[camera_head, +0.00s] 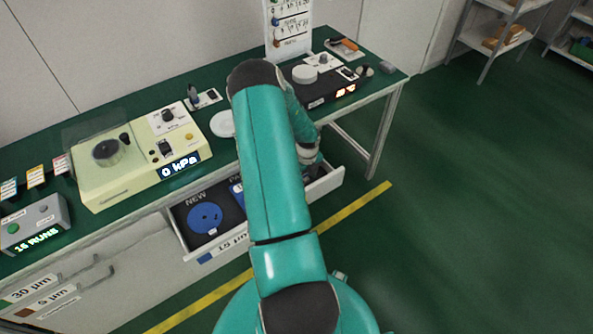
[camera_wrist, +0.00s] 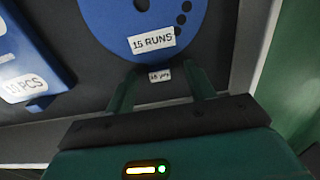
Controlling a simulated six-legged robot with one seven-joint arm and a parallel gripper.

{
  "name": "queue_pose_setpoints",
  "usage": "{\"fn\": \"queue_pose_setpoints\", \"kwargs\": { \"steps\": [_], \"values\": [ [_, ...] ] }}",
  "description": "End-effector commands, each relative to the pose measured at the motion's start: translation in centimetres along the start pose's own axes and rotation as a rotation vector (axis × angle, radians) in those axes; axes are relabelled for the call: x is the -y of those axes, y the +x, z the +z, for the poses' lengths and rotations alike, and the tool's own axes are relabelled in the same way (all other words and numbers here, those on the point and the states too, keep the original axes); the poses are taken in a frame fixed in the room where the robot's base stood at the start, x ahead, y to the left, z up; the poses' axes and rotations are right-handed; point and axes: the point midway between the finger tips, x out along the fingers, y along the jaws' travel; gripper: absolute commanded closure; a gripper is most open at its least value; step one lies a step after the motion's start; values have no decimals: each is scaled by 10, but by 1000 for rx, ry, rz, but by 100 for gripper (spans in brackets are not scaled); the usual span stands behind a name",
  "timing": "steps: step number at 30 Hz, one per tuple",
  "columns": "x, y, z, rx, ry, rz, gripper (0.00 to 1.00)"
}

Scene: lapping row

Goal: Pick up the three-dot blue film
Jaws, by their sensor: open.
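A round blue film (camera_wrist: 120,35) with a white "15 RUNS" label lies flat on the dark drawer floor at the top of the wrist view. Three dark dots run down its right side, and a dark hole shows near the top edge. My gripper (camera_wrist: 162,72) is open and empty. Its two green fingertips are just below the film's lower edge in the picture, on either side of a small white tag. Whether they touch the floor, I cannot tell. In the head view, my arm hides this film.
The open drawer (camera_head: 334,184) also holds another blue film (camera_head: 205,218) in the NEW compartment. A blue pack (camera_wrist: 28,58) marked "10 PCS" lies left of my gripper. The drawer wall (camera_wrist: 247,50) is close on the right. A cream machine (camera_head: 130,170) stands on the bench above.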

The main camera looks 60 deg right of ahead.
Motion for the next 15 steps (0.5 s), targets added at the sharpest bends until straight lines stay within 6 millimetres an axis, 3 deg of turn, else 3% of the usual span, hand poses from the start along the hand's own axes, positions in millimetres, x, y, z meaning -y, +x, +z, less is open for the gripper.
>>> {"fn": "queue_pose_setpoints", "kwargs": {
  "steps": [6,15],
  "values": [
    [0,2,0,1,0,0,46],
    [0,2,0,1,0,0,99]
  ]
}}
